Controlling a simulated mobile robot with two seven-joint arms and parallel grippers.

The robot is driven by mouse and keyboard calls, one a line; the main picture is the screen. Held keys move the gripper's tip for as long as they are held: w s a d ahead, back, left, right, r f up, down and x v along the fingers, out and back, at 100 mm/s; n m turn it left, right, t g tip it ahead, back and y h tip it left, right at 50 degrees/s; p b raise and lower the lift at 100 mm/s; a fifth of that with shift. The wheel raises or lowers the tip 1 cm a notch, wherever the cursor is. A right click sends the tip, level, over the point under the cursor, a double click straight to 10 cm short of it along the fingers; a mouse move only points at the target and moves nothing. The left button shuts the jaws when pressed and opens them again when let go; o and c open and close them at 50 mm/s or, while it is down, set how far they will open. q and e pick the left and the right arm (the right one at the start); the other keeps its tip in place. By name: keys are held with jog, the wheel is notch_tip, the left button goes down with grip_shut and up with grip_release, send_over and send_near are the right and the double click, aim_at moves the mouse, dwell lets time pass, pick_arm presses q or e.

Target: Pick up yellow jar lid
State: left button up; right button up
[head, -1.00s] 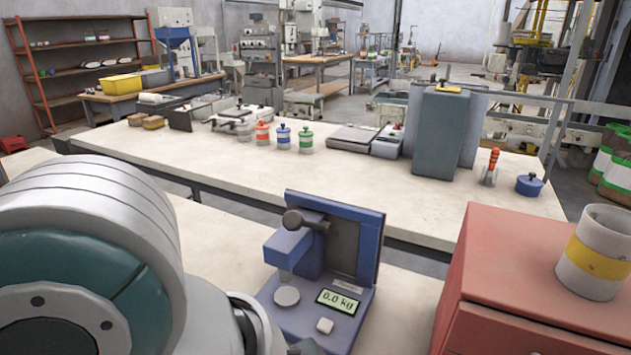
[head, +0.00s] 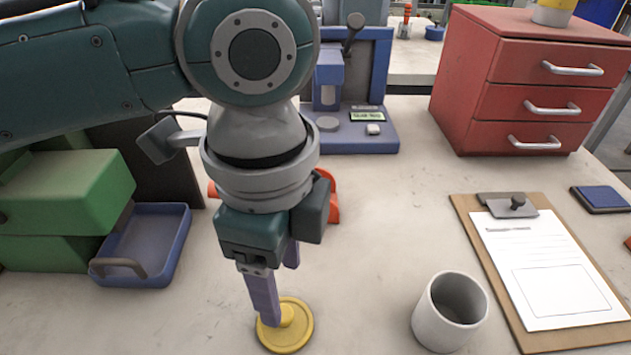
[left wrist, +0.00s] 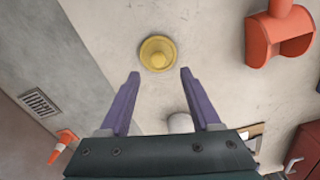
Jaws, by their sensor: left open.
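The yellow jar lid (head: 298,337) is a round disc with a raised knob, lying flat on the pale table at the front. In the left wrist view the lid (left wrist: 158,53) is beyond the fingertips, centred on the gap between them. My left gripper (head: 280,294) points down over the lid with purple fingers apart. One finger hides part of the lid and knob in the head view. The open jaws (left wrist: 160,73) are empty in the left wrist view. I cannot tell the exact height of the fingertips above the lid. My right gripper is not in view.
A grey-white cup (head: 424,325) stands right of the lid, beside a clipboard (head: 517,325). An orange scoop-like object (left wrist: 256,38) lies near, partly behind my gripper in the head view. A blue tray (head: 180,243), blue scale (head: 375,143) and red drawers (head: 470,75) stand around.

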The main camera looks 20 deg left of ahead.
aim_at(284, 319)
pick_arm(q)
jog(key=f, duration=0.6)
jog(key=shift+s+a+b, duration=0.15)
jog(key=shift+s+b, duration=0.05)
jog(key=shift+b, duration=0.2)
grip_shut()
